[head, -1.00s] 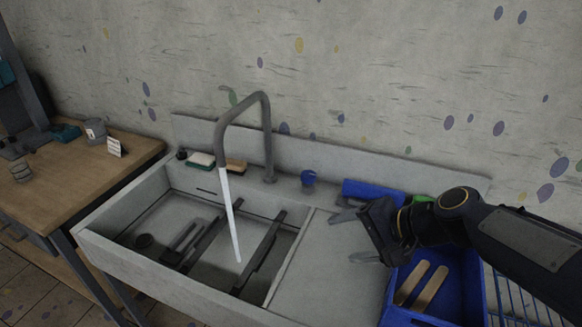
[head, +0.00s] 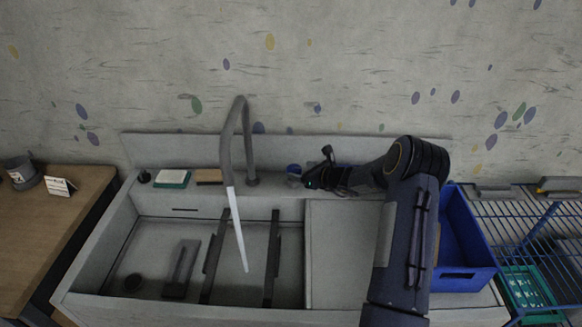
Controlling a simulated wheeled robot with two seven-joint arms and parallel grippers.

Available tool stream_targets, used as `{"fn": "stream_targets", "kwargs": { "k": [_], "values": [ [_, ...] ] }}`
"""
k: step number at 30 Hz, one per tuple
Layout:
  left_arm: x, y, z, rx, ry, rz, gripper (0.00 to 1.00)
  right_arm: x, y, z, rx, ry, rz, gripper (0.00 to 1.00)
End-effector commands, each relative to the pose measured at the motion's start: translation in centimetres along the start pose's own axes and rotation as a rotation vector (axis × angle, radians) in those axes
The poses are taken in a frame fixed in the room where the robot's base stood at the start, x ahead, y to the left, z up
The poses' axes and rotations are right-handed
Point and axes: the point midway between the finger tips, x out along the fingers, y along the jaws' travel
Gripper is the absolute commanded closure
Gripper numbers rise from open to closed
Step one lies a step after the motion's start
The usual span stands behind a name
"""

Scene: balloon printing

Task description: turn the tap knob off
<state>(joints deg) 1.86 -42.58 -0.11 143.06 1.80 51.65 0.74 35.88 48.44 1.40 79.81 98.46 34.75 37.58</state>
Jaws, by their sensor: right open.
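The grey tap (head: 243,130) rises from the sink's back ledge and bends over the basin. A whitish stream of water (head: 236,230) runs from its spout. The blue tap knob (head: 293,170) sits on the ledge to the right of the tap's base. My right gripper (head: 312,174) is open and right beside the knob, on its right side. One finger sticks up; the rest is dark and partly hidden by the wrist, and I cannot tell whether it touches the knob. My left gripper is not in view.
The sink (head: 140,230) has dark bars across its basin. A sponge (head: 173,178) and a brush (head: 208,177) lie on the back ledge. A blue crate (head: 462,240) stands right of my arm, beside a wire rack (head: 540,225). A wooden table (head: 50,225) is at left.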

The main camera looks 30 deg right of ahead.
Motion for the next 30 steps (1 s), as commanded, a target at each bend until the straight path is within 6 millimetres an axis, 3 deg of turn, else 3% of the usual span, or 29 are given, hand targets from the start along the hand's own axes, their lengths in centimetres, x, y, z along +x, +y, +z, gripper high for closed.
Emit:
{"fn": "stream_targets", "kwargs": {
  "k": [3, 9, 19, 30],
  "values": [
    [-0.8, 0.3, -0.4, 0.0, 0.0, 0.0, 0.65, 2.0, 0.2, 0.2, -0.001, 0.001, 0.003, 0.31],
    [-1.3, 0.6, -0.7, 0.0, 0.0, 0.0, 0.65, 4.2, 0.1, 0.1, -0.003, 0.001, 0.003, 0.31],
    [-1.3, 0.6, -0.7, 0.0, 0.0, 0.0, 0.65, 4.7, 0.1, 0.1, -0.003, 0.0, 0.002, 0.31],
    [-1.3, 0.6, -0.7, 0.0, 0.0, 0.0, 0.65, 4.7, 0.1, 0.1, -0.004, 0.0, 0.002, 0.75]
  ]
}}
